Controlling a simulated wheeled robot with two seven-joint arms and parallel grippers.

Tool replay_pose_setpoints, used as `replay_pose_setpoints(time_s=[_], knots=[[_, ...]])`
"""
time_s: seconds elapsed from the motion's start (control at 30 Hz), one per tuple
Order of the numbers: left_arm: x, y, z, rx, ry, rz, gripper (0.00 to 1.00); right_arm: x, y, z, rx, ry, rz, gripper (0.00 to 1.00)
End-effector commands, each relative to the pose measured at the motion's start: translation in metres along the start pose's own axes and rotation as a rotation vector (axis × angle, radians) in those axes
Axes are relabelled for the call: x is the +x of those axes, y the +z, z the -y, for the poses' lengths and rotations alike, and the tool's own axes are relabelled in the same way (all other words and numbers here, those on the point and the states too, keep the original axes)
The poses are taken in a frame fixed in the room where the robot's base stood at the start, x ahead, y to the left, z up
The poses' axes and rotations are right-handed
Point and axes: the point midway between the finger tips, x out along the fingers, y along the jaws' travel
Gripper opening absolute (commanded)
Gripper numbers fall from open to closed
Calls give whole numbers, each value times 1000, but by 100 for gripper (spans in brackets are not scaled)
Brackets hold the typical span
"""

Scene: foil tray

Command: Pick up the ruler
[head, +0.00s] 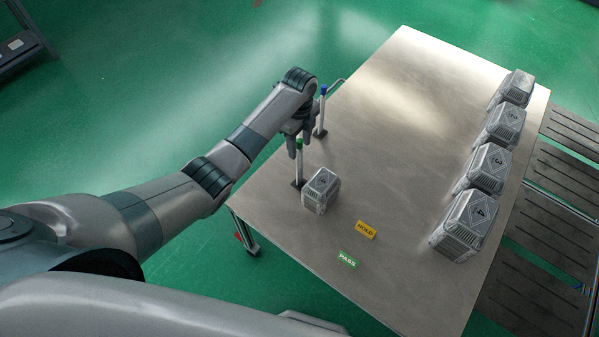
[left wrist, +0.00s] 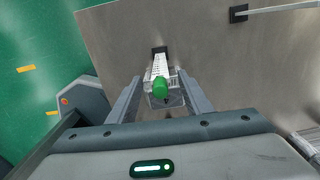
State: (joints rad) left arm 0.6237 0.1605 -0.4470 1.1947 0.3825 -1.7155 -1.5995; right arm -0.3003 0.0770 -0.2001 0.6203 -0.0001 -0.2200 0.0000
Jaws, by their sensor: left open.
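A slim pale upright strip with a green cap (head: 299,165) stands on a small dark base near the left edge of the metal table. In the left wrist view this strip shows dark scale marks like a ruler (left wrist: 160,66), and its green cap is nearest the camera. My left gripper (head: 298,147) is open, pointing down at the cap. In the left wrist view its fingers (left wrist: 160,97) stand on both sides of the cap, with gaps visible. I cannot tell how far the fingertips reach down the strip. My right gripper is in neither view.
A similar blue-capped post (head: 321,112) stands behind. A grey ribbed case (head: 321,190) is close to the green-capped strip. Yellow HOLD (head: 366,230) and green PASS (head: 347,260) labels lie nearer the front. Several grey cases (head: 483,170) line the right side. The table's middle (head: 395,130) is clear.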

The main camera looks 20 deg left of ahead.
Motion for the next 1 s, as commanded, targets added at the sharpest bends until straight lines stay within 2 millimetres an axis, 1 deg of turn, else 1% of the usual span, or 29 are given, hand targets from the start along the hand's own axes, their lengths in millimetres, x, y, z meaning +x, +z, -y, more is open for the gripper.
replay_pose_setpoints(time_s=[0.03,0.13,0.27,0.73,0.77,0.8,0.87,0.9,0.93,0.97,1.0], knots=[[4,1,-1,0,3,-1,45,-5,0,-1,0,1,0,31],[17,0,0,-1,3,-2,45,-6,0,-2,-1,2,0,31],[25,1,0,0,1,-1,45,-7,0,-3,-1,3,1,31],[27,1,0,1,-1,0,45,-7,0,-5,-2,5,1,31],[27,1,0,1,-1,0,43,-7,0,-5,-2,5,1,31],[27,1,0,1,-1,0,33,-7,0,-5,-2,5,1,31],[27,1,0,1,-1,0,19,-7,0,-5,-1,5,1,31],[27,1,0,1,-1,0,9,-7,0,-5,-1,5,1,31],[27,1,0,1,-1,0,2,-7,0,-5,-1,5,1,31],[27,1,0,1,-1,0,0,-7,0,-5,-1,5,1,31],[27,1,0,1,-1,0,0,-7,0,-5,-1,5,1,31]])
